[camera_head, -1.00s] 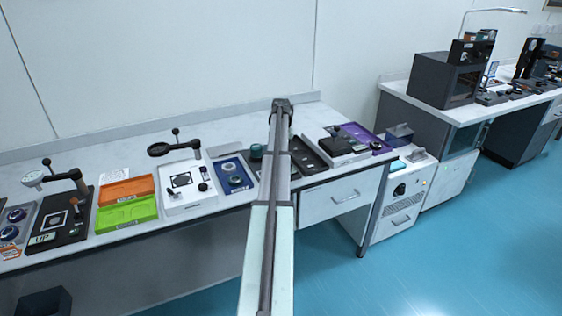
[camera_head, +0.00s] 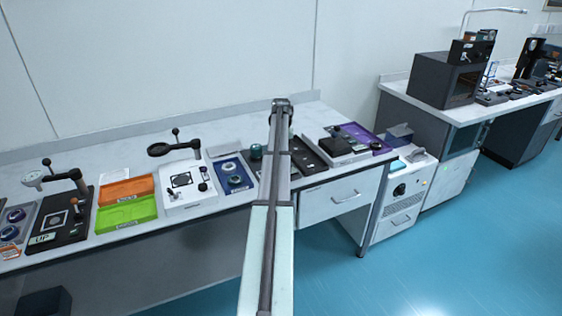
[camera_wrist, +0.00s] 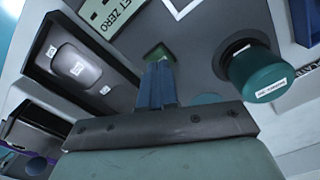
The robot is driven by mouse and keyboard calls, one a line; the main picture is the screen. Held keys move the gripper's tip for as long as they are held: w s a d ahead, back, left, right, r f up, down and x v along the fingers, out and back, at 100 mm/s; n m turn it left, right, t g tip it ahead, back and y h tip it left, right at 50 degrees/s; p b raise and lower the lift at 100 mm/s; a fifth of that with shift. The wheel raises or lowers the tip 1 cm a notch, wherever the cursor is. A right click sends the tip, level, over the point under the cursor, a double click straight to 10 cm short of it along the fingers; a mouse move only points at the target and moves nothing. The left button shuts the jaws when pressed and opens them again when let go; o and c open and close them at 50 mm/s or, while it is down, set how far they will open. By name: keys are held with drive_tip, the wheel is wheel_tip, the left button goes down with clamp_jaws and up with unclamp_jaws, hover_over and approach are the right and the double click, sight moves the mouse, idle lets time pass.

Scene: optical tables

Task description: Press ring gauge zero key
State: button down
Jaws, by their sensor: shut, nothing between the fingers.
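My gripper (camera_wrist: 159,76) is shut, with its blue fingers together and nothing between them. In the wrist view its tips are at the near edge of a small green key (camera_wrist: 157,51) on a dark grey panel (camera_wrist: 196,42). The fingers cover part of the key, and I cannot tell whether they touch it. A pale green label (camera_wrist: 112,12) reading "ET ZERO" lies just beyond it. A teal cylinder (camera_wrist: 259,74) with a white label stands to the right; it also shows in the head view (camera_head: 257,152). In the head view my arm hides the gripper and key.
In the wrist view, a black tray (camera_wrist: 38,62) with a grey rounded piece (camera_wrist: 76,68) lies left. In the head view, a white fixture (camera_head: 172,206), an orange tray (camera_head: 126,192) and a green tray (camera_head: 126,212) stand left on the bench. A purple tray (camera_head: 378,147) lies right.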

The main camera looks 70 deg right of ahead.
drive_tip(key=shift+f, duration=0.9)
idle(1.1)
drive_tip(key=shift+r, duration=0.1)
idle(0.3)
wheel_tip(320, 180, up, 8)
idle(1.1)
idle(0.4)
